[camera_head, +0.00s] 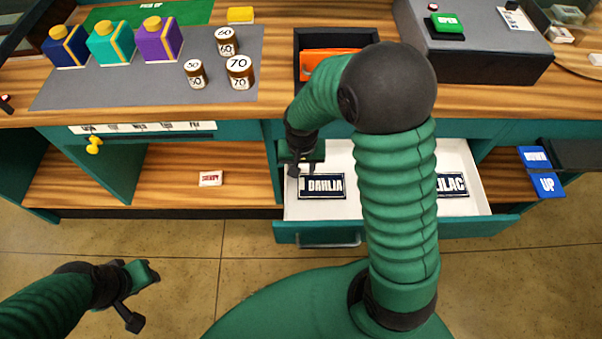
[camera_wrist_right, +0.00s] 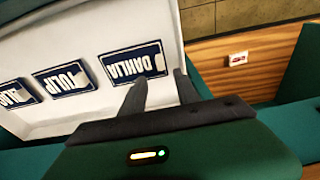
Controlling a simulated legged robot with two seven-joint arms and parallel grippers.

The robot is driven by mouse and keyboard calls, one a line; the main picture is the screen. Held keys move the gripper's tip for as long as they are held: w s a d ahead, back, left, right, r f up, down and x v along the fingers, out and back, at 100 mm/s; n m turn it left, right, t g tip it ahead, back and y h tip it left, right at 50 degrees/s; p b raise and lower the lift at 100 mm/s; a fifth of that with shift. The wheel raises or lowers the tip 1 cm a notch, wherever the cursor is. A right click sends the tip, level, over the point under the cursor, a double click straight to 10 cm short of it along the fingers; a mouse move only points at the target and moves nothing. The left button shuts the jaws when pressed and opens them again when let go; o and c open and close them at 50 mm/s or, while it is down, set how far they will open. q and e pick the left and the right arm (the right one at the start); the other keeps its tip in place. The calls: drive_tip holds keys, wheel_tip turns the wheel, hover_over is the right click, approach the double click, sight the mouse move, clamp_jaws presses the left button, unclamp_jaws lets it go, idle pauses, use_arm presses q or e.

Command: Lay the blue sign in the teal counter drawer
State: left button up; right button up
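The teal counter drawer (camera_head: 296,231) is pulled open, with a white inside. Dark blue signs with white borders lie flat in it: the DAHLIA sign (camera_head: 335,192) at left and the LILAC sign (camera_head: 452,190) at right. The right wrist view shows the DAHLIA sign (camera_wrist_right: 133,65), a TULIP sign (camera_wrist_right: 61,80) and the partly cut-off LILAC sign (camera_wrist_right: 15,95). My right arm hides TULIP in the head view. My right gripper (camera_head: 301,170) is over the drawer by DAHLIA's left end, fingers (camera_wrist_right: 160,90) apart and empty. My left gripper (camera_head: 145,295) is open and empty, low at left.
Bright blue DOWN (camera_head: 535,156) and UP (camera_head: 547,185) plates are right of the drawer. A small sign with red lettering (camera_head: 210,178) lies on the left shelf. A dark tray (camera_head: 310,38) with an orange item, bottles and numbered cylinders stand on the counter.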

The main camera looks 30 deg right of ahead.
drive_tip(key=s+a+r+n+t, duration=0.1)
drive_tip(key=s+a+r+n, duration=0.5)
drive_tip(key=s, duration=0.2)
drive_tip(key=shift+s+a+y, duration=0.3)
drive_tip(key=shift+a, duration=0.1)
